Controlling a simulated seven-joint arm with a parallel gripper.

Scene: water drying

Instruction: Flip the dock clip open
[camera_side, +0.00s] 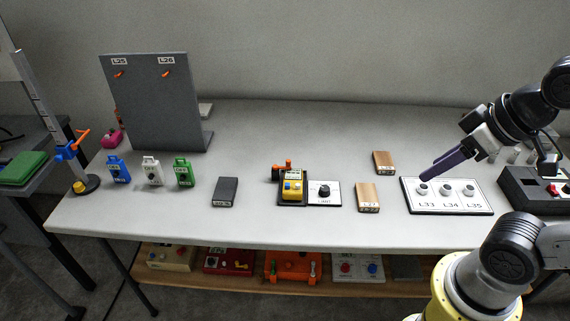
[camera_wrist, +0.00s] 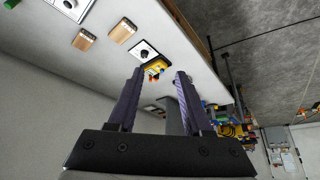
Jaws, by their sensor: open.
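A yellow device (camera_side: 292,189) sits in a dark dock beside a white plate with a black knob (camera_side: 324,190), near the middle of the table. An orange clip-like lever (camera_side: 284,165) stands at the back of the dock; whether it is latched is too small to tell. My gripper (camera_side: 424,174) is open and empty, with purple fingers, above the left part of the L33–L35 plate, well to the right of the dock. In the wrist view the yellow device (camera_wrist: 156,69) shows far off between my open fingertips (camera_wrist: 160,74).
The white L33–L35 plate (camera_side: 447,205) lies below my gripper. Two tan blocks (camera_side: 368,197) (camera_side: 384,162) lie between it and the dock. A dark block (camera_side: 224,191) and blue, white and green tags stand left. A grey panel (camera_side: 150,100) rises at back left.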

